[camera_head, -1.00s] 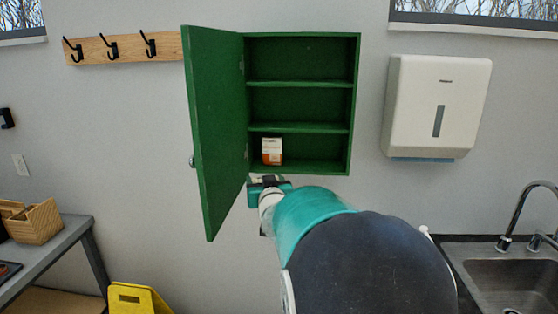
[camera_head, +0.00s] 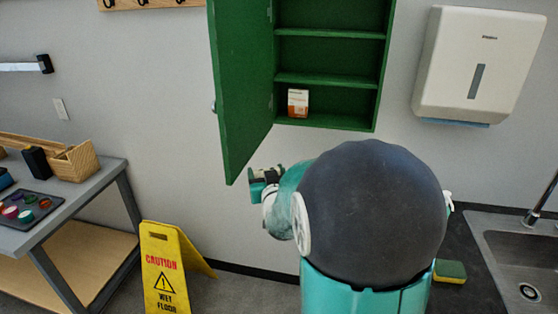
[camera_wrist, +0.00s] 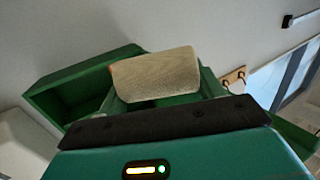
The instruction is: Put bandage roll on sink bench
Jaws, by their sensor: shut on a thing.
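The bandage roll (camera_wrist: 155,75) is a beige, woven-textured roll, close up in the wrist view. My gripper (camera_head: 266,176) is shut on it, though its fingertips are partly hidden in the wrist view. In the head view my gripper is just below the open green cabinet, near the lower edge of its door, and the roll is hard to make out there. The sink bench (camera_head: 462,240) has a dark top with a steel sink (camera_head: 505,262) at the right. My arm hides the bench's left part.
The green cabinet (camera_head: 330,122) holds a small white and orange box (camera_head: 298,102); its door (camera_head: 238,90) hangs open. A yellow sponge (camera_head: 449,271) lies beside the sink. A caution sign (camera_head: 165,265) stands on the floor. A grey table (camera_head: 105,180) is at left; a paper dispenser (camera_head: 480,65) hangs above.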

